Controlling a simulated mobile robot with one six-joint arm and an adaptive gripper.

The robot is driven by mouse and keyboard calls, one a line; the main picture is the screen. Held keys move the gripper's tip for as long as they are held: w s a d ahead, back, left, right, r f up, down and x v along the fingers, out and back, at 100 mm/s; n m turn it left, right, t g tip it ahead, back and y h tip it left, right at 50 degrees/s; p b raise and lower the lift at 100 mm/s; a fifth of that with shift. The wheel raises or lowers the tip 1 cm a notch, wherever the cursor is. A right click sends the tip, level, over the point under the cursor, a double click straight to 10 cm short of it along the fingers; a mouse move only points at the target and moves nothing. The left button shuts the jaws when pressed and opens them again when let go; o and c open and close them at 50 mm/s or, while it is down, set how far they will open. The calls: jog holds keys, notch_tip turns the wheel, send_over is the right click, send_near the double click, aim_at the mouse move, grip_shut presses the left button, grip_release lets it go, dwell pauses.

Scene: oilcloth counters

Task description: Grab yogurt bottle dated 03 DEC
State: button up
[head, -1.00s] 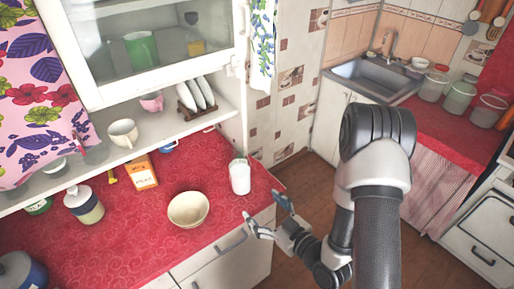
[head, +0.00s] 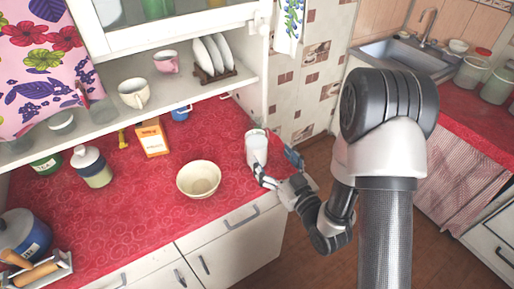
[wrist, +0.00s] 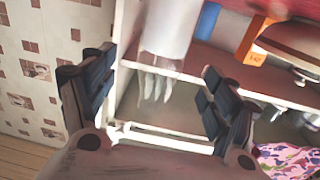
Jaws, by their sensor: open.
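A white bottle (head: 257,148) stands upright near the right end of the red counter; it is the only one like it that I see. No date can be read on it. My gripper (head: 277,166) is at the counter's right edge, close beside the bottle, with its fingers spread. In the wrist view the open gripper (wrist: 152,88) has a white cylindrical thing (wrist: 166,28), likely the bottle, ahead between its fingers. I cannot tell whether a finger touches it.
A cream bowl (head: 199,180) stands left of the bottle. An orange carton (head: 152,138), a lidded jar (head: 92,167) and a blue mug (head: 181,113) stand farther left and back. A shelf with cups and a plate rack (head: 214,72) overhangs the counter's back.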

aim_at(264, 147)
jog(key=x, duration=0.3)
jog(key=shift+w+a+r, duration=0.1)
jog(key=shift+w+a, duration=0.1)
jog(key=shift+w, duration=0.05)
jog(key=shift+f+b+x, duration=0.15)
jog(key=shift+b+x, duration=0.1)
jog(key=shift+x, duration=1.1)
jog(key=shift+f+b+x, duration=0.15)
jog(key=shift+b+x, duration=0.1)
jog(key=shift+x, duration=1.05)
jog(key=shift+s+a, duration=0.1)
jog(key=shift+a, duration=0.1)
jog(key=shift+c, duration=0.3)
jog(key=shift+r, duration=0.1)
jog(key=c, duration=1.6)
